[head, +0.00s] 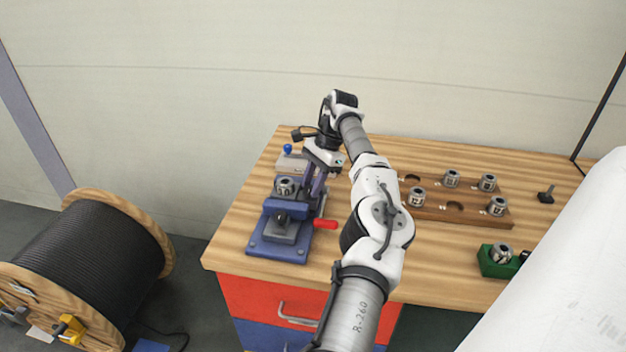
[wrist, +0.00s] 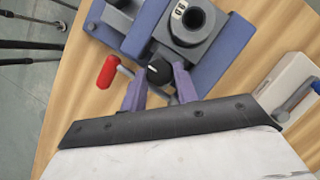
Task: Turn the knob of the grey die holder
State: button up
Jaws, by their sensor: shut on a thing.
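The grey die holder (wrist: 195,50) sits on a blue base (wrist: 232,40) in the wrist view, with a round dark-bored die (wrist: 192,20) in its top. Its black knob (wrist: 158,70) with a white mark faces my gripper (wrist: 159,80). The two purple fingers are on either side of the knob and shut on it. In the head view, the die (head: 286,187) and blue base (head: 262,242) show at the table's left end. My gripper (head: 311,196) reaches in from their right, and its fingertips and the knob are hard to make out there.
A red handle (head: 326,224) sticks out close to my gripper. A pale block (head: 291,163) with a blue ball lever stands behind. A wooden rack (head: 436,212) with several dies and a green holder (head: 492,268) are to the right. A cable reel (head: 90,243) stands left of the table.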

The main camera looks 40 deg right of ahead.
dwell(0.3)
jog(key=o, duration=0.7)
jog(key=shift+r, duration=0.1)
